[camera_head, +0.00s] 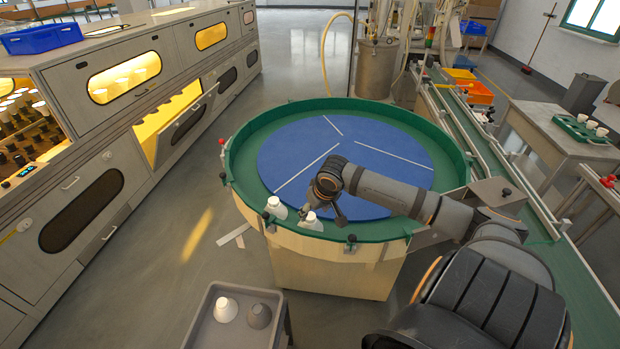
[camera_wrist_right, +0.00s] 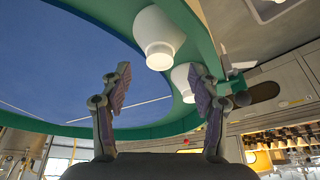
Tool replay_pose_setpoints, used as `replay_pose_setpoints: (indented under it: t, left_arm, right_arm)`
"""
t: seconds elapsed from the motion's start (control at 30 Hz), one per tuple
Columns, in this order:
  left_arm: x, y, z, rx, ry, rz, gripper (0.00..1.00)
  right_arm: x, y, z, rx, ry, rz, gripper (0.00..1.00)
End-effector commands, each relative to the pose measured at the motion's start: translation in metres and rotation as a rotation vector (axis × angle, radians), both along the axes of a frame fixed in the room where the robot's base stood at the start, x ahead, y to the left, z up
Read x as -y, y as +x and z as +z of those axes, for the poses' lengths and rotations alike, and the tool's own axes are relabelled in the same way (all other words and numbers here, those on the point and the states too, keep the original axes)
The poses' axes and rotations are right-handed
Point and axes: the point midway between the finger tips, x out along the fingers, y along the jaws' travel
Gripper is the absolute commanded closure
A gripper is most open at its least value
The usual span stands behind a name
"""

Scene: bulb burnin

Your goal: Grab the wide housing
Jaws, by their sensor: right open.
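Two white housings stand on the green rim of the round blue-topped table (camera_head: 385,150), at its near left side. The left housing (camera_head: 276,207) is clear of my gripper. The right housing (camera_head: 312,222) is close to my right gripper (camera_head: 322,207), whose fingers are partly in front of it. In the right wrist view, one white housing (camera_wrist_right: 158,38) looks larger and nearer, and the other (camera_wrist_right: 184,82) is partly behind a finger. My right gripper (camera_wrist_right: 160,88) is open there, with nothing held. I cannot tell which housing is the wide one. My left gripper is out of view.
A grey tray (camera_head: 205,301) at the bottom holds a white housing (camera_head: 226,309) and a grey one (camera_head: 258,316). A green conveyor (camera_head: 450,110) runs along the right. Small clamps with knobs line the table's rim.

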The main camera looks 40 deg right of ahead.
Motion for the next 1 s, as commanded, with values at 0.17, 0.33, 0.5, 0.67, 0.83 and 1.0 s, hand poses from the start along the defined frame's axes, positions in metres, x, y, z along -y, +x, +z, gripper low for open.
replay_pose_setpoints:
  t: [0.17,0.33,0.5,0.67,0.83,1.0]
  left_arm:
    - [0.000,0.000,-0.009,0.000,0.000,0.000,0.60]
    - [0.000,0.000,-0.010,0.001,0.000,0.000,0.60]
    - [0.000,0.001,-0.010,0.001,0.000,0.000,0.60]
    - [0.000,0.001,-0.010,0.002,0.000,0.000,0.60]
    - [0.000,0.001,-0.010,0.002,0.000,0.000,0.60]
    - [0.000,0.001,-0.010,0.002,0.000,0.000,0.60]
  right_arm:
    - [0.002,0.014,-0.025,0.001,0.009,-0.003,0.39]
    - [0.004,0.019,-0.039,0.000,0.002,0.000,0.39]
    - [0.004,0.019,-0.040,-0.001,0.001,0.001,0.39]
    - [0.004,0.019,-0.040,-0.001,0.001,0.001,0.53]
    - [0.004,0.019,-0.040,-0.001,0.001,0.001,0.77]
    - [0.004,0.019,-0.040,-0.001,0.001,0.000,1.00]
